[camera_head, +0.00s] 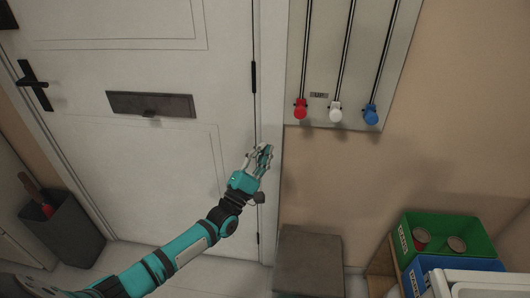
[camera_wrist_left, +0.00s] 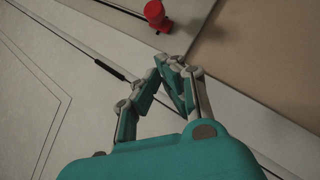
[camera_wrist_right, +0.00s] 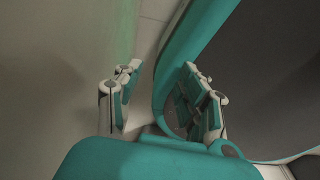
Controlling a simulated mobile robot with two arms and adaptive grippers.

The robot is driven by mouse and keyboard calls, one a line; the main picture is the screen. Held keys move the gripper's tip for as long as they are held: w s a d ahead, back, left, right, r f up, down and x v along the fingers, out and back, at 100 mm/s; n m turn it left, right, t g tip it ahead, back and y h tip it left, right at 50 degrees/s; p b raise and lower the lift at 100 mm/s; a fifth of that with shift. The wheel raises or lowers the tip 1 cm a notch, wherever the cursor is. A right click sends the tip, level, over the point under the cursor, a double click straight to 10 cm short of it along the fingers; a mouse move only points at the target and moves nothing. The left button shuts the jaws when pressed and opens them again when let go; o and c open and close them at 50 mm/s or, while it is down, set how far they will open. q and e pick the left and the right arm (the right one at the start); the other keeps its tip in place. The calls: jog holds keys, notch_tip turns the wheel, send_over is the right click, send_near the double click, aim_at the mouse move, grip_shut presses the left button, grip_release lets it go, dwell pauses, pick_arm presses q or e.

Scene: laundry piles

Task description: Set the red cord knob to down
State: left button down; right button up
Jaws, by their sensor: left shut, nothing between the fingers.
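The red cord knob (camera_head: 300,109) hangs at the lower end of its dark cord, near the bottom left of the pale wall panel (camera_head: 345,118). It also shows at the top of the left wrist view (camera_wrist_left: 155,12). My left gripper (camera_head: 266,150) is shut and empty, below and to the left of the red knob and apart from it, in front of the door frame. My right gripper (camera_wrist_right: 160,88) shows only in its own wrist view, with its fingers spread and nothing between them.
A white knob (camera_head: 335,112) and a blue knob (camera_head: 371,113) hang beside the red one. A white door (camera_head: 150,60) with a black handle is on the left. A dark bin (camera_head: 65,235) stands lower left. Green (camera_head: 447,222) and blue crates are lower right.

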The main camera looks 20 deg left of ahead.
aim_at(300, 111)
pick_arm(q)
jog(key=w+d+r+p, duration=0.2)
jog(key=w+d+r, duration=0.1)
jog(key=w+r, duration=0.2)
jog(key=shift+w+d+r, duration=0.35)
jog(key=shift+w+d, duration=0.05)
jog(key=shift+w, duration=0.4)
